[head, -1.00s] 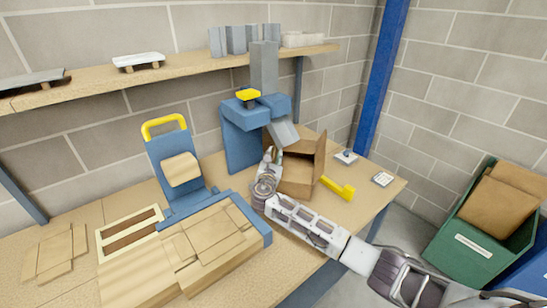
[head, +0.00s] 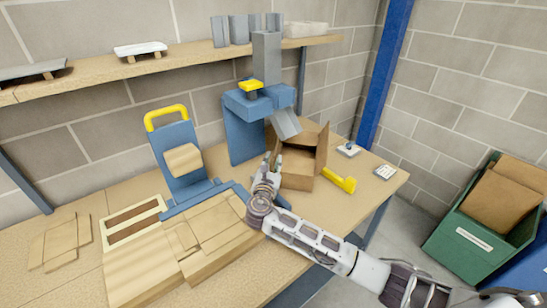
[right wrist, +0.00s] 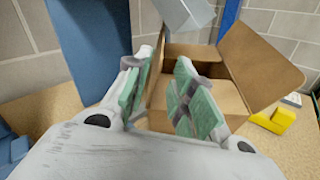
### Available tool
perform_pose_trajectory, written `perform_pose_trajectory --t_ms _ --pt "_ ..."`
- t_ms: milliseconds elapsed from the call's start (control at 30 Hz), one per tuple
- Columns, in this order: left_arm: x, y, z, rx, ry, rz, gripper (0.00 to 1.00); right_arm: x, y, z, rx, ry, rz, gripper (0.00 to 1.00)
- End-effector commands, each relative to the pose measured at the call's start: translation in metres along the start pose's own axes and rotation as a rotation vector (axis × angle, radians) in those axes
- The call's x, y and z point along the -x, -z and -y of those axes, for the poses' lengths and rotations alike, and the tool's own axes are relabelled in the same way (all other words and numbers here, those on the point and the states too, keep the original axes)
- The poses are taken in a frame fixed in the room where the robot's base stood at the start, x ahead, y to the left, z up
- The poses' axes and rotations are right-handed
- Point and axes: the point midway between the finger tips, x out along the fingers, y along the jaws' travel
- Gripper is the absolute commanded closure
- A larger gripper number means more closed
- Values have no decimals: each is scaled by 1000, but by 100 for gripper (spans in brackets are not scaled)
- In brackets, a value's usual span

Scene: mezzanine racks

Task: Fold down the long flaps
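An open cardboard box (head: 297,182) stands on the bench under the blue press. One flap (head: 322,147) stands up on its right side; it shows large in the right wrist view (right wrist: 262,66). Another flap (head: 272,140) stands up on the left side, and its edge shows between my fingers in the right wrist view (right wrist: 157,85). My right gripper (head: 271,166) is at the box's left side. In the right wrist view its green-padded fingers (right wrist: 160,92) are apart, one on each side of that flap. Contact with it cannot be told. My left gripper is out of view.
The blue press (head: 243,130) with its grey chute (head: 286,124) stands close behind the box. A yellow tool (head: 340,180) lies right of the box. Flat cardboard pieces (head: 215,230) lie at left. A green bin (head: 470,235) stands right of the bench.

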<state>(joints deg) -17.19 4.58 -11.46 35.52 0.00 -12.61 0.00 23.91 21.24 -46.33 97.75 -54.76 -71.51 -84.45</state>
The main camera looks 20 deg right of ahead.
Motion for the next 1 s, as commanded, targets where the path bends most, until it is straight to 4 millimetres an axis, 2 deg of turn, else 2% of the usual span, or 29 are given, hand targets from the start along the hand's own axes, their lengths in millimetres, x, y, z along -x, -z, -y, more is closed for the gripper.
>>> perform_pose_trajectory --t_ms 100,233,633,833,1000 --pt "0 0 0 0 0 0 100 14 0 0 1 0 0 75" --pt "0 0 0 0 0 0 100 23 0 0 0 0 1 75" --pt "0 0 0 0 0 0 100 28 0 0 0 1 1 75" --pt "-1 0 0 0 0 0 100 26 0 2 -10 6 4 100" --pt "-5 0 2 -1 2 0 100 21 -1 10 -56 27 16 100"
